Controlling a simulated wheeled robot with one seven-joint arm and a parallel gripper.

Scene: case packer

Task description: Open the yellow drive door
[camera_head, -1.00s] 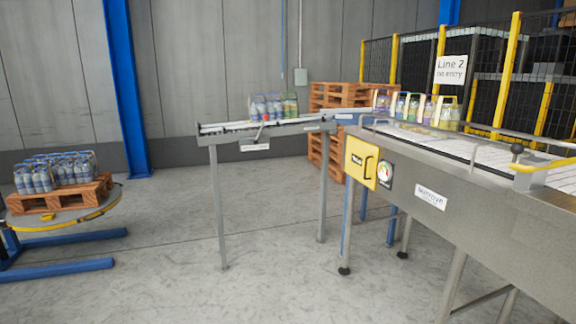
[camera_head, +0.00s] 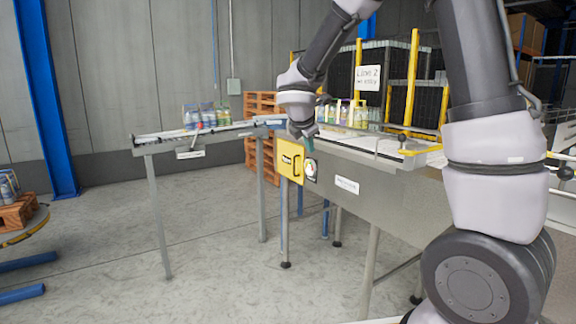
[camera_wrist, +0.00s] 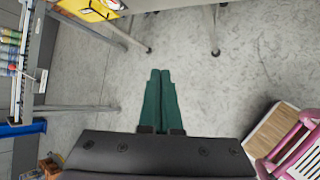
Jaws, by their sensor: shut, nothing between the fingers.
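The yellow drive door (camera_head: 286,158) is on the end of the grey conveyor machine and looks closed, with a dark upright handle on its right side. Part of the yellow door also shows at the top edge of the wrist view (camera_wrist: 88,7). My gripper (camera_head: 309,148) appears in front of the machine, just right of the door and above the round gauge; its distance from the door is hard to judge. In the wrist view its green fingers (camera_wrist: 160,75) are together and empty, with bare floor behind them. They do not visibly touch the handle.
The round gauge (camera_head: 311,169) sits right of the door. A narrow conveyor (camera_head: 163,143) with bottle packs runs to the left. A wooden pallet (camera_head: 17,213) on a yellow-rimmed lift stands far left. Concrete floor (camera_head: 220,235) is open in front of the machine.

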